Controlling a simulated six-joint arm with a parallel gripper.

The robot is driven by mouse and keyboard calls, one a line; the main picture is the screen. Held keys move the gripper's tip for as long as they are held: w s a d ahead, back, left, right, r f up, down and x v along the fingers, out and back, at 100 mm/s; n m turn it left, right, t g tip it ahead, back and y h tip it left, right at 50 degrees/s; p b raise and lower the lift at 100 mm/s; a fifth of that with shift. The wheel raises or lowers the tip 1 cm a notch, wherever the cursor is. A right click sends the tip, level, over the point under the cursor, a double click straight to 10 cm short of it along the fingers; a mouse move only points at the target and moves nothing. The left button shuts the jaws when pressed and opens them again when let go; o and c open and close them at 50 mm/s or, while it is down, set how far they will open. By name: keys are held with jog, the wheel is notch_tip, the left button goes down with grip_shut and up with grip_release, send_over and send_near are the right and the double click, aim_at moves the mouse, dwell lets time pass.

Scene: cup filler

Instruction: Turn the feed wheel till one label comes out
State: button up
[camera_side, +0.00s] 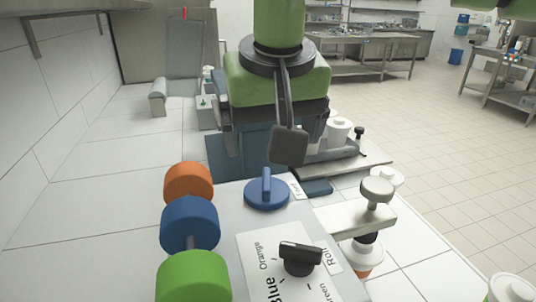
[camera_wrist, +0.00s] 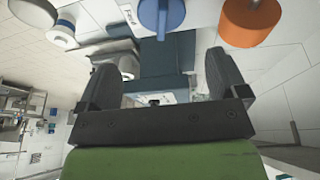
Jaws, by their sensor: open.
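The feed wheel (camera_side: 266,193) is a blue disc with an upright blue grip bar, on top of a grey-white box. A small tag beside it reads "Feed" (camera_side: 296,188). In the wrist view the wheel (camera_wrist: 160,14) shows at the top edge, partly cut off. My gripper (camera_side: 287,145) is above and behind the wheel in the side view, apart from it. In the wrist view its two dark fingers (camera_wrist: 165,82) stand wide apart with nothing between them. I cannot make out a label coming out.
Orange (camera_side: 188,183), blue (camera_side: 190,223) and green (camera_side: 194,277) rolls line the box's left side. A black selector knob (camera_side: 300,258) sits on a roll-name plate. A silver knob (camera_side: 377,190) on a bracket stands right. White tiled counter is clear at left.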

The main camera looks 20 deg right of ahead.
aim_at(268, 178)
jog(key=w+d+n+g+y, duration=0.25)
jog(key=d+n+y, duration=0.2)
jog(key=n, duration=1.05)
jog(key=shift+y, duration=0.25)
jog(key=x, duration=0.9)
jog(key=shift+w+a+f, duration=0.1)
jog(key=shift+a+f, duration=0.15)
jog(key=c, duration=0.9)
jog(key=shift+c, duration=0.2)
jog(key=m+t, duration=0.1)
jog(key=m, duration=0.1)
jog(key=m+t+h, duration=0.1)
jog(key=m, duration=0.2)
jog(key=m+h, duration=0.1)
jog(key=m, duration=0.1)
jog(key=m+t, duration=0.1)
jog(key=m, duration=0.2)
jog(key=shift+h, duration=0.4)
